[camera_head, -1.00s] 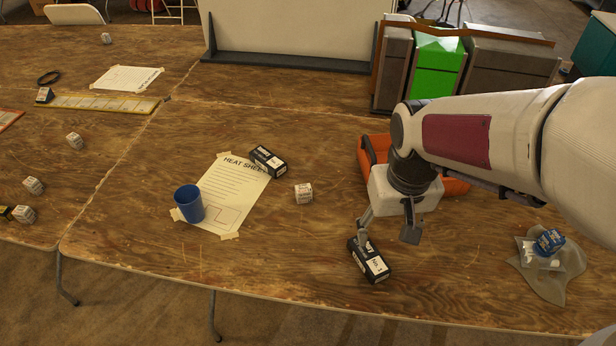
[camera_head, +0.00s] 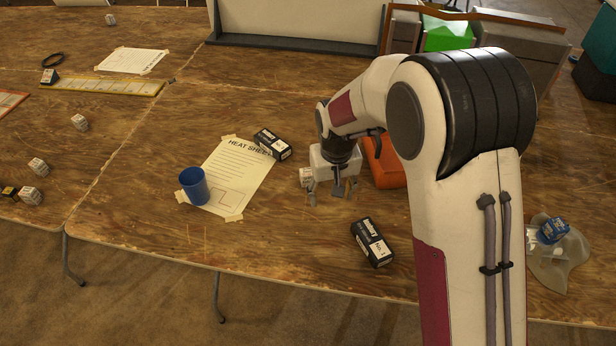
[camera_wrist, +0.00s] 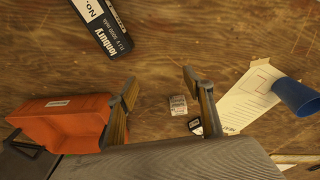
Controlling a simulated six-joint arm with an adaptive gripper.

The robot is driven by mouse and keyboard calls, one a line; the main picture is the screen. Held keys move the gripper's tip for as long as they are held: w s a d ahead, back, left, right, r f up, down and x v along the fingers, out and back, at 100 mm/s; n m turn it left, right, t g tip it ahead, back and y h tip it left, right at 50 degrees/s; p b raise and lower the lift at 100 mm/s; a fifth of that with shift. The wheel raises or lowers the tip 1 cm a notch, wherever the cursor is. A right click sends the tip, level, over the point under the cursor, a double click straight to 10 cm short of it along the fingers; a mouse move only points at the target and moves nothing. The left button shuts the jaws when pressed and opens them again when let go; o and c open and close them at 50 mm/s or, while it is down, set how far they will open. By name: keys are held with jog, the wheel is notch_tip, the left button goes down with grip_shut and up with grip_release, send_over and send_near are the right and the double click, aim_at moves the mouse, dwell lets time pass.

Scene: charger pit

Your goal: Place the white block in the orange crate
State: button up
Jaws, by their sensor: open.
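A small white block with printed faces (camera_head: 306,175) sits on the wooden table just right of the heat sheet, partly hidden by my gripper. In the wrist view the white block (camera_wrist: 178,105) lies on the table beyond the fingertips, within the gap and nearer the right finger. My gripper (camera_head: 330,194) is open and empty above the table beside the block; its spread fingers show in the wrist view (camera_wrist: 160,84). The orange crate (camera_head: 385,168) stands right of my gripper, largely hidden behind my arm. It shows at left in the wrist view (camera_wrist: 62,120).
A black box (camera_head: 372,242) lies near the front edge; another (camera_head: 272,144) lies on the heat sheet (camera_head: 232,165). A blue cup (camera_head: 193,186) stands on that sheet. Several similar white blocks lie at far left, one here (camera_head: 80,122).

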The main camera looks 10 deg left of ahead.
jog(key=shift+t+y, duration=0.3)
jog(key=shift+t, duration=0.1)
jog(key=w+a+f, duration=0.4)
jog(key=w, duration=0.1)
jog(key=shift+w+a+f, duration=0.15)
jog(key=shift+a+f, duration=0.15)
jog(key=shift+a, duration=0.1)
notch_tip(320, 180, up, 3)
jog(key=t+y, duration=0.1)
jog(key=t, duration=0.1)
send_over(308, 172)
jog(key=s, duration=0.2)
jog(key=shift+d+f, duration=0.1)
jog(key=shift+f, duration=0.1)
jog(key=shift+f, duration=0.1)
jog(key=shift+x, duration=1.2)
jog(key=shift+d+f, duration=0.1)
jog(key=shift+f, duration=0.05)
jog(key=shift+w+d+f, duration=0.15)
jog(key=shift+f, duration=1.35)
jog(key=shift+x, duration=1.05)
jog(key=shift+w, duration=0.1)
